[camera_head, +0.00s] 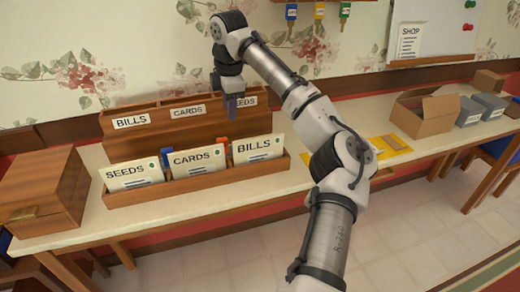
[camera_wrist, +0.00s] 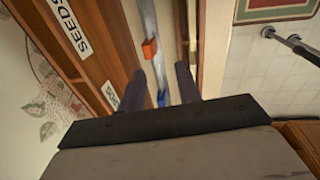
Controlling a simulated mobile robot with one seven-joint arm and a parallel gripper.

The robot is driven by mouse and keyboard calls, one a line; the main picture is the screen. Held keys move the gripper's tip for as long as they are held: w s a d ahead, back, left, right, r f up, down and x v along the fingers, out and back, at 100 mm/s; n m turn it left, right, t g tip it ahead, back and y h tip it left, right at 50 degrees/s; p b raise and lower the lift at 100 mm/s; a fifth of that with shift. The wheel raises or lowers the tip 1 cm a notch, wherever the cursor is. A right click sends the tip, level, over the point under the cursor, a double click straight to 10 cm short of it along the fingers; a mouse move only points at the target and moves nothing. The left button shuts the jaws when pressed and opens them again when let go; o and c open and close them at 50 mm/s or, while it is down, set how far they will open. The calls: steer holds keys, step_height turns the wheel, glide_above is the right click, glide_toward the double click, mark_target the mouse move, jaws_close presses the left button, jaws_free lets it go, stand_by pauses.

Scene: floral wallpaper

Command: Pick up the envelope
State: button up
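Three white envelopes stand upright in the front slot of a wooden organizer (camera_head: 205,187). They are labelled SEEDS (camera_head: 131,174), CARDS (camera_head: 195,161) and BILLS (camera_head: 257,149). A flat yellow piece, perhaps an envelope (camera_head: 393,146), lies on the table, partly behind my arm. My gripper (camera_head: 231,110) points down above the organizer, near the rear SEEDS label, touching no envelope that I can see. In the wrist view, my gripper (camera_wrist: 161,88) has its fingers apart. A blue tab (camera_wrist: 161,98) shows between them, with an orange tab (camera_wrist: 150,48) farther up.
The organizer's rear row carries BILLS, CARDS and SEEDS labels. A wooden box (camera_head: 45,192) stands at the left. An open cardboard box (camera_head: 426,113) and grey boxes (camera_head: 470,112) stand at the right. Tags hang on the wall above.

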steer(key=r+g, duration=0.1)
steer(key=g, duration=0.1)
glide_above(258, 144)
steer(key=shift+m+h, duration=0.3)
steer(key=shift+h, duration=0.1)
steer(key=f, duration=0.6)
steer(key=shift+w+f+p, duration=0.3)
steer(key=shift+w+f, duration=0.05)
steer(key=shift+s+f+p, duration=0.1)
steer(key=shift+f+p, duration=0.6)
steer(key=shift+f, duration=2.3)
steer(key=shift+c, duration=0.3)
jaws_close()
